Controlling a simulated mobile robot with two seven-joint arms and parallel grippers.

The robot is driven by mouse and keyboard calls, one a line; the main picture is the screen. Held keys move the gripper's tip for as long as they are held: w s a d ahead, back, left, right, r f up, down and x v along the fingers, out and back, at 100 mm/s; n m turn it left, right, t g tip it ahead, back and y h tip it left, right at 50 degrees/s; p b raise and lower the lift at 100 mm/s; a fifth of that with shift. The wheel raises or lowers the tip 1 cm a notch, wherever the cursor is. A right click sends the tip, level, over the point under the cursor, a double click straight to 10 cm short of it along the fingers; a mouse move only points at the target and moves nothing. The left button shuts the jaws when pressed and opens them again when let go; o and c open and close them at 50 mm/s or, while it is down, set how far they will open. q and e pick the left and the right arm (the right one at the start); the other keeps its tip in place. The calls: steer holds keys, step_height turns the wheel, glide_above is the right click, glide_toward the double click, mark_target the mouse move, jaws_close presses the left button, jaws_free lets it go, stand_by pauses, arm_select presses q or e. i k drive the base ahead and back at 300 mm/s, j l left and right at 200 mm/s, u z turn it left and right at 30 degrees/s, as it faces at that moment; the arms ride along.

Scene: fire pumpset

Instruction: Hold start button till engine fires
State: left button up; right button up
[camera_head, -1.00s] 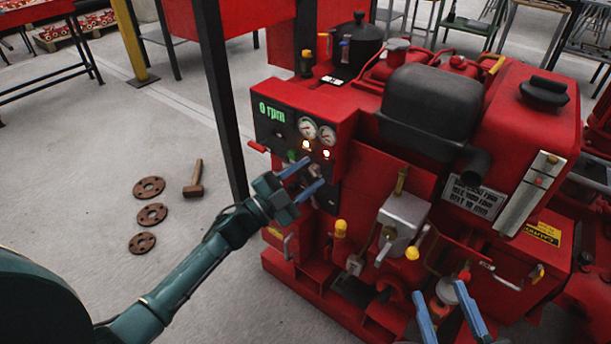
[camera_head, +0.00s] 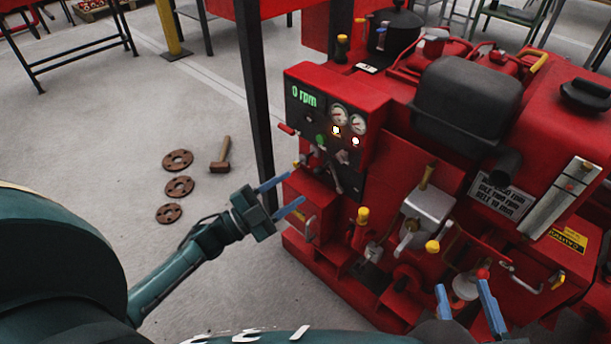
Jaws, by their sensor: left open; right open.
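The red pumpset's control panel (camera_head: 329,130) faces left, with a green display (camera_head: 304,97) reading 0 rpm. Below the display is a green button (camera_head: 321,140), beside two lit lamps (camera_head: 345,137) under two round gauges (camera_head: 348,120). I cannot read the button's label. My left gripper (camera_head: 287,192) is open and empty, its blue fingers just left of and below the panel, apart from the button. My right gripper (camera_head: 464,292) is open at the lower right, in front of the pump's lower valves; nothing shows held in it.
A black post (camera_head: 256,110) stands close to the panel's left side. Yellow-capped levers (camera_head: 362,216) and a grey box (camera_head: 427,213) stick out below the panel. Several rusty flanges and a hammer (camera_head: 220,156) lie on the open floor at left.

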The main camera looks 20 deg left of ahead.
mark_target(322, 139)
steer(key=k+l, duration=0.7)
steer(key=k, duration=0.2)
